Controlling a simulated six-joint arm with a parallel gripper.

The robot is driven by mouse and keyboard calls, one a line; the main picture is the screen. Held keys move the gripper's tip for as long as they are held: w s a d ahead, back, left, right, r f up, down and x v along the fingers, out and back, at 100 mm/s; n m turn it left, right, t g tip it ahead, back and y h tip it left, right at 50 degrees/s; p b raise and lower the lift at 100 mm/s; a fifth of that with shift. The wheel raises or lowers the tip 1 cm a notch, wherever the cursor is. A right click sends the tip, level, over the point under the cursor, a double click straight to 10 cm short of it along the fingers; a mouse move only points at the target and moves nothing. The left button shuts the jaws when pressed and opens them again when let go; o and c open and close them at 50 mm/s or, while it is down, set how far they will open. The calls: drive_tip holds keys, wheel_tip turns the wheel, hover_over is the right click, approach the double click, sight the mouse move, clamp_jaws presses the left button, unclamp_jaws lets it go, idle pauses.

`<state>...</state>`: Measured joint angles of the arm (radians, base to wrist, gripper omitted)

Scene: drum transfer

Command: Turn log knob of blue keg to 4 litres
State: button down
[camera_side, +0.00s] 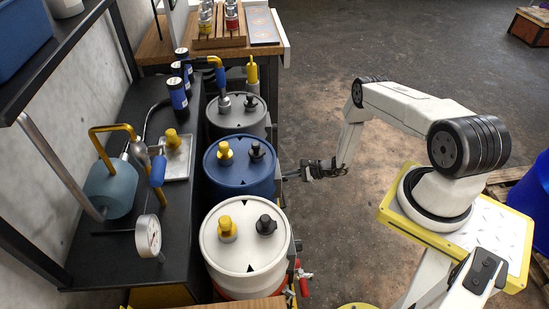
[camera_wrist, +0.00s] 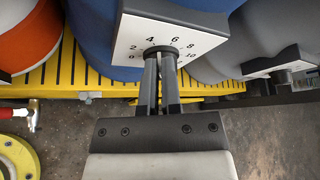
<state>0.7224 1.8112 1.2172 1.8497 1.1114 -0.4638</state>
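The blue keg (camera_side: 239,178) stands in the middle of the row of kegs in the side view. Its blue body (camera_wrist: 97,32) also shows in the wrist view, with a white dial plate (camera_wrist: 125,42) marked 0 to 10 on its front. The dark log knob (camera_wrist: 160,49) sits in the plate's middle, below the 4 and 6. My gripper (camera_wrist: 160,58) reaches it from the front, its two fingers close together with a narrow gap. The fingertips appear shut on the knob and cover most of it. The knob's pointer is hidden. In the side view my gripper (camera_side: 285,177) is at the keg's right side.
A white keg (camera_side: 245,262) stands nearer the camera and a grey keg (camera_side: 237,118) farther back. A yellow slatted platform (camera_wrist: 60,80) lies under the kegs. A black bench (camera_side: 120,258) with a gauge is at left.

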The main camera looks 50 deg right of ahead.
drive_tip(key=shift+s+a, duration=0.1)
drive_tip(key=shift+s, duration=0.05)
drive_tip(key=shift+s+a+r, duration=0.1)
drive_tip(key=shift+r, duration=0.1)
idle(0.3)
drive_tip(key=s+d, duration=0.4)
drive_tip(key=shift+d, duration=0.15)
idle(0.6)
drive_tip(key=shift+r, duration=0.15)
